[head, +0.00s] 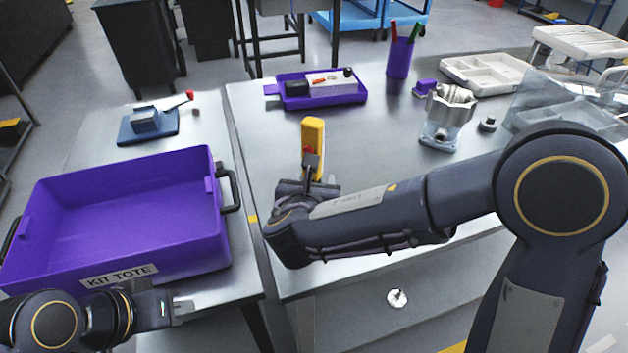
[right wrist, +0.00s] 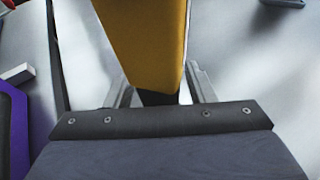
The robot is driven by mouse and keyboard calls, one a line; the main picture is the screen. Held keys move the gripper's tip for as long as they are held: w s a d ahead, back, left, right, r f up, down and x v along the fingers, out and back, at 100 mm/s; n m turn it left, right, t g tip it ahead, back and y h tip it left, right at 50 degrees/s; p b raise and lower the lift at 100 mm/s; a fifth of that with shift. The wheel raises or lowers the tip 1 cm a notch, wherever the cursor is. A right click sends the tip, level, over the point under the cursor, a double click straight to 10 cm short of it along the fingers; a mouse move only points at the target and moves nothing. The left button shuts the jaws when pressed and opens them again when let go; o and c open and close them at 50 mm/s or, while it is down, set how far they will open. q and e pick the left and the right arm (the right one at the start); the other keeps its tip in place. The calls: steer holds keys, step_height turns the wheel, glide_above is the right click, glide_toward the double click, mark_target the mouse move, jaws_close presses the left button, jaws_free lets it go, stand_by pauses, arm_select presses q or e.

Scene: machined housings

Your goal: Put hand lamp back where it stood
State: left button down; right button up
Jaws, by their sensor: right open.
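The hand lamp (head: 313,135) is yellow with a small red part, and looks upright over the main steel table; its lower end is hidden by my right gripper. My right gripper (head: 311,180) is at the lamp's lower part. In the right wrist view the yellow lamp body (right wrist: 150,40) rises between the two spread fingers (right wrist: 162,88), with a dark end near the palm. Whether the fingers touch it is not clear. My left gripper (head: 183,309) is empty in front of the purple kit tote (head: 120,262); its jaw gap is not clear.
A purple tray (head: 345,98) with small items lies behind the lamp. A purple pen cup (head: 399,58), a metal housing (head: 440,118) and a white divided tray (head: 485,72) stand further right. A blue fixture (head: 148,125) is on the left table. Bare steel surrounds the lamp.

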steer(key=v, duration=1.2)
steer(key=d+f+m+g+h, duration=0.1)
steer(key=d+m, duration=0.2)
steer(key=d, duration=0.2)
steer(key=s+d+f+m+g+h, duration=0.1)
steer(key=d+m+g, duration=0.1)
steer(key=d, duration=0.3)
steer(key=d+f+m+g, duration=0.1)
steer(key=d+m+g, duration=0.1)
steer(key=d+m, duration=0.3)
steer(key=shift+s+d+h, duration=0.2)
steer(key=shift+s+h, duration=0.2)
steer(key=s+d+f+m+g+y, duration=0.1)
steer(key=s+d+m+y, duration=0.2)
steer(key=m, duration=1)
steer(key=s+d+f+m+g+y, duration=0.1)
steer(key=s+d+m+y, duration=0.2)
steer(key=s+m, duration=0.7)
steer(key=m+y, duration=0.2)
steer(key=m, duration=0.1)
steer(key=shift+d+f+g+y, duration=0.3)
steer(key=shift+f, duration=0.05)
